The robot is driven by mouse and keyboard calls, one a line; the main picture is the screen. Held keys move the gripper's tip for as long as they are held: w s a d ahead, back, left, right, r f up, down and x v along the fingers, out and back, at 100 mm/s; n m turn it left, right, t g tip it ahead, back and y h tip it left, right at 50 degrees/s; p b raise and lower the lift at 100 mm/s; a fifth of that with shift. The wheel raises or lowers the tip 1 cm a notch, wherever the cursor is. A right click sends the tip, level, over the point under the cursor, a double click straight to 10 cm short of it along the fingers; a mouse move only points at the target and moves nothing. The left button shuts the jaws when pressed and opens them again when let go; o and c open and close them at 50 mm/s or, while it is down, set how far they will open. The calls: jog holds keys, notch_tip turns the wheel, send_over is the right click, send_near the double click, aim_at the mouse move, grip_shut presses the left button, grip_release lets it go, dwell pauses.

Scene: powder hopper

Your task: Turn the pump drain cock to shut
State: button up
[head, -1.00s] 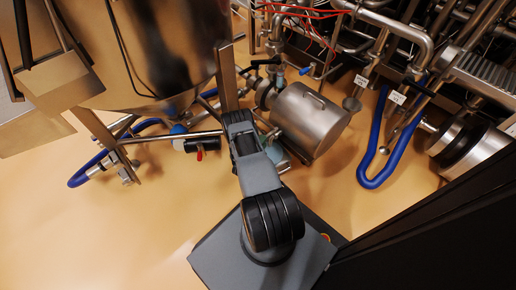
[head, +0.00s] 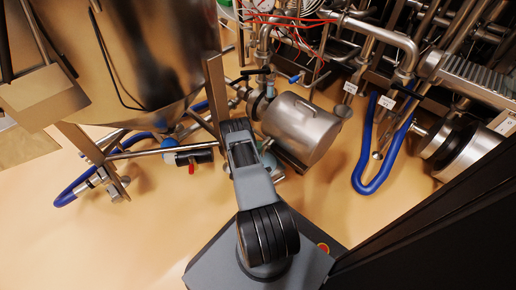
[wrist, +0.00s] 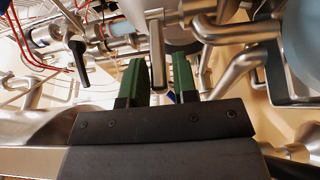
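The steel pump body (head: 300,125) lies in the middle of the head view, beyond my arm. A small blue-handled lever (head: 296,78) and a black handle (head: 255,72) are on the pipework behind it. I cannot tell for sure which part is the drain cock. My gripper is hidden in the head view behind my arm. In the wrist view my gripper (wrist: 158,82) has two green fingers standing apart. A narrow steel bar (wrist: 157,50) shows in the gap between them; I cannot tell whether it is touched. A black lever (wrist: 77,50) shows at the upper left.
The steel hopper (head: 140,60) and its leg (head: 215,95) stand left of the arm. A red-handled valve (head: 192,168) is low beside them. A blue hose (head: 366,160) loops at the right. Dense pipes fill the back; the front left floor (head: 100,245) is clear.

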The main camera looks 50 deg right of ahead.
jog(key=c, duration=0.4)
jog(key=shift+w+d+b, duration=0.15)
jog(key=shift+w+b, duration=0.55)
jog(key=shift+w, duration=0.25)
jog(key=shift+w+d+b, duration=0.35)
jog(key=shift+w+b, duration=0.35)
jog(key=shift+w, duration=0.15)
jog(key=shift+w+d, duration=0.1)
